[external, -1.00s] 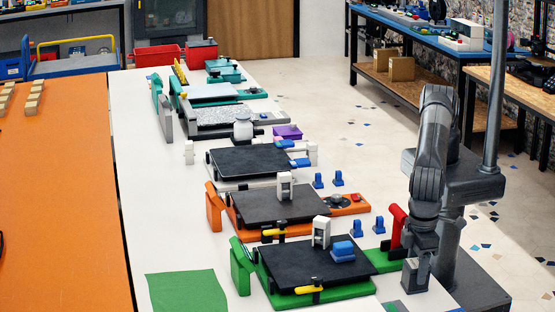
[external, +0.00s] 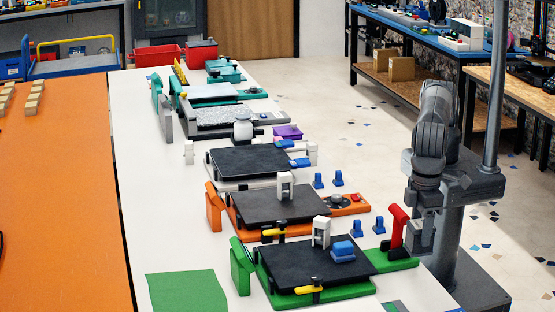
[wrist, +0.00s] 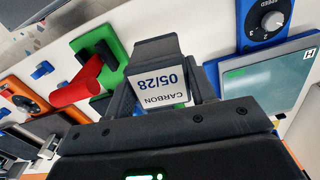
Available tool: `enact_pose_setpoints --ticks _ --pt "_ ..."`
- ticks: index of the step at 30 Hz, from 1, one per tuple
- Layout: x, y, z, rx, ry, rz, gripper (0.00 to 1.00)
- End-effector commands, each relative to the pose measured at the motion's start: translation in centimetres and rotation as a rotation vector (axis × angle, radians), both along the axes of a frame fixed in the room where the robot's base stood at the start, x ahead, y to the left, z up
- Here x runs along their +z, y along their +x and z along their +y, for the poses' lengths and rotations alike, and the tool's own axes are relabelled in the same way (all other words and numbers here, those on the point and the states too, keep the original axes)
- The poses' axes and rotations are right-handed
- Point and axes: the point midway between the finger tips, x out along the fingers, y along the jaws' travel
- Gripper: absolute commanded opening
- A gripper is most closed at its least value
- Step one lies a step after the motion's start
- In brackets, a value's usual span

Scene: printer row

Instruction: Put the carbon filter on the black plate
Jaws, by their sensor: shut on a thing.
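My gripper (external: 421,232) is shut on the carbon filter, a dark grey block with a white label reading CARBON 05/28 (wrist: 165,86). In the wrist view the filter sits between the two fingers. In the external view they hang at the right side of the white table, next to the red handle of the green printer. Several printers in the row have dark plates. A black plate (external: 290,262) lies on the green printer, another (external: 265,208) on the orange one and another (external: 235,160) on the white one. The gripper is to the right of the green printer's plate.
The red handle (external: 397,225) stands upright close beside my gripper. A blue block (external: 343,250) and a white clip-like part (external: 321,230) are on the green printer's plate. A blue device with a SPEED knob (wrist: 271,20) shows in the wrist view. A green mat (external: 187,290) lies front left.

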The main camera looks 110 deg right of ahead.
Motion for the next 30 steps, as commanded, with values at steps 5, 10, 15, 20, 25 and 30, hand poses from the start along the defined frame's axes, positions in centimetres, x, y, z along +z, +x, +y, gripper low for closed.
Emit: enact_pose_setpoints --ticks 5,10,15,20,25,30 --pt "0.8 3.7 -3.0 -0.061 0.0 -0.007 0.26" --pt "1.9 9.4 -8.6 -0.168 -0.001 -0.014 0.26" --pt "2.7 14.0 -14.4 -0.267 -0.005 -0.02 0.26" --pt "3.3 17.5 -20.1 -0.359 -0.009 -0.022 0.26" --pt "4.0 20.8 -27.3 -0.471 -0.014 -0.024 0.26" --pt "4.8 23.5 -36.0 -0.603 -0.017 -0.026 0.26"
